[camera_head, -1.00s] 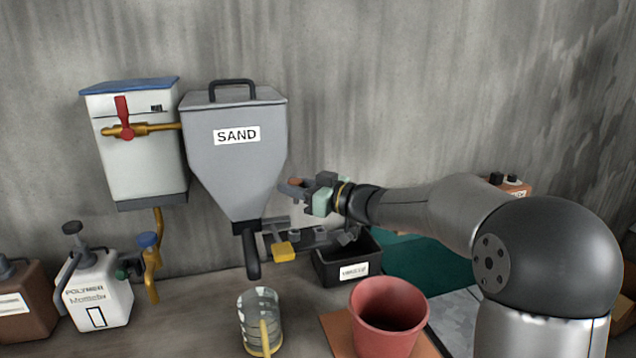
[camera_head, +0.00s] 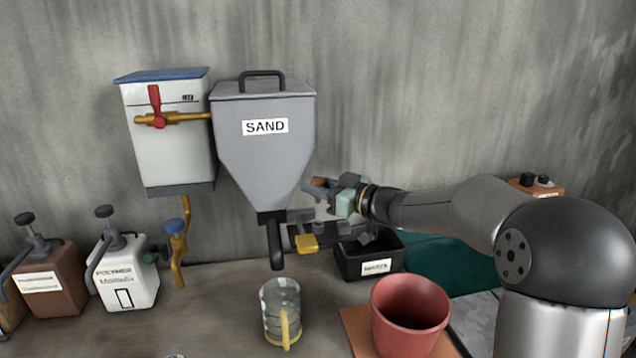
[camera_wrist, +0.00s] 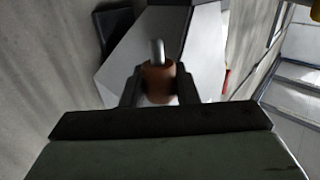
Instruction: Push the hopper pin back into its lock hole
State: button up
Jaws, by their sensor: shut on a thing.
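The grey sand hopper (camera_head: 262,150) hangs on the wall, with a dark outlet spout (camera_head: 276,245) below. My gripper (camera_head: 318,186) is at the right of the hopper's sloping lower part, above the gate bracket with its yellow tab (camera_head: 307,243). In the wrist view my gripper (camera_wrist: 159,88) is shut on the hopper pin's orange-brown knob (camera_wrist: 158,82). The pin's bare metal shaft sticks out beyond the fingers, towards the top of the picture. The pin's knob is small in the head view (camera_head: 319,182). I cannot make out the lock hole.
A white water tank (camera_head: 165,140) is left of the hopper. A clear jug (camera_head: 281,312) stands below the spout. A red bucket (camera_head: 408,320) and a black bin (camera_head: 368,262) are at the right. Polymer (camera_head: 122,275) and brown (camera_head: 50,285) containers stand at the left.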

aim_at(318, 202)
jog(key=shift+f+b, duration=1)
jog(key=shift+f, duration=1.15)
jog(key=shift+p, duration=0.75)
jog(key=shift+f+b, duration=0.85)
jog(key=shift+f, duration=0.8)
jog(key=o, duration=1)
jog(key=shift+o, duration=0.2)
jog(key=shift+f, duration=0.1)
jog(key=b+v, duration=0.2)
jog(key=v, duration=1.5)
jog(key=shift+d+r+b, duration=0.2)
jog(key=shift+d+b, duration=0.2)
